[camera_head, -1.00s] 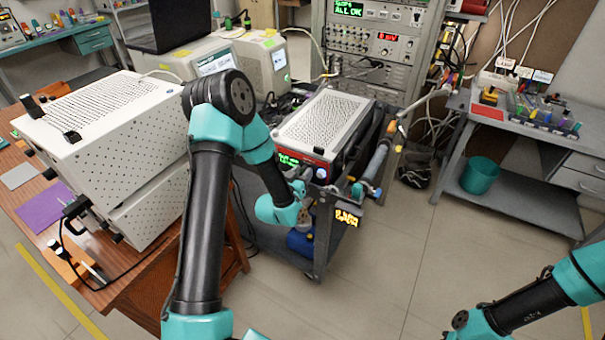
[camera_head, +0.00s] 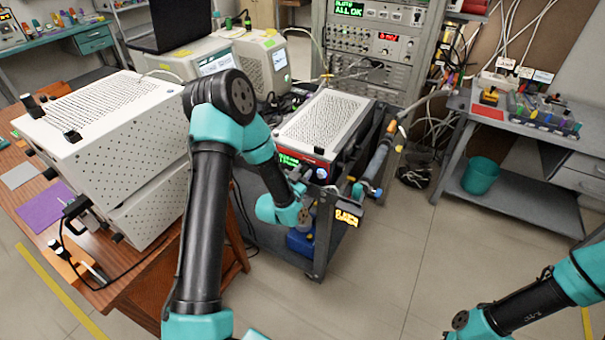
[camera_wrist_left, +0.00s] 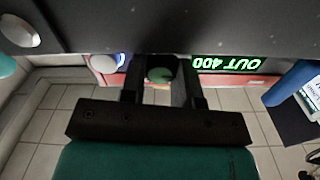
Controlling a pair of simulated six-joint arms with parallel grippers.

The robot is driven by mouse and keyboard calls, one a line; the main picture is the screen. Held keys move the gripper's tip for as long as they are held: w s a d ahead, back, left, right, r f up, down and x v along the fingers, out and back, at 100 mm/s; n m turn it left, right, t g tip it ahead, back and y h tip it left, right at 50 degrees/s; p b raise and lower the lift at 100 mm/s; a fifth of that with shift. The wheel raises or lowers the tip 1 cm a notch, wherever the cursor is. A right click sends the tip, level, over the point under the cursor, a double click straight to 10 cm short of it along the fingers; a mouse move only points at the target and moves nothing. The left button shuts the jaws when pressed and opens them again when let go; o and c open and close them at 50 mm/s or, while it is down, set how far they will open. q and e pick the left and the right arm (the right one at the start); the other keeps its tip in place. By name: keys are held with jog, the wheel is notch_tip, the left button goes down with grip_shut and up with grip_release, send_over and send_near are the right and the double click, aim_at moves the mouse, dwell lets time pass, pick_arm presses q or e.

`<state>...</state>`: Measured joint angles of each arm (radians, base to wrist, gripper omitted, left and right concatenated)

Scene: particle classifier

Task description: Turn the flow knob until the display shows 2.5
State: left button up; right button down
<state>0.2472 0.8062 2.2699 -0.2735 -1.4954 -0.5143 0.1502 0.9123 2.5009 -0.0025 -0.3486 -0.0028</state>
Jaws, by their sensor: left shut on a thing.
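The device with the red front panel (camera_head: 328,165) stands on a cart, with a green-lit display (camera_head: 288,160) on its front. In the left wrist view the display (camera_wrist_left: 227,63) appears upside down and seems to read OUT 400. My left gripper (camera_head: 300,190) is at the device's front, below the display in the head view. In the left wrist view its two fingers (camera_wrist_left: 162,85) are on either side of a round dark knob (camera_wrist_left: 160,75), shut on it. The knob's marking cannot be seen. Only my right arm shows at the lower right; its gripper is out of view.
A large white perforated box (camera_head: 130,150) stands on the wooden table at left.

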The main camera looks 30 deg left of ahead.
dwell(0.3)
pick_arm(q)
jog(key=o, duration=0.9)
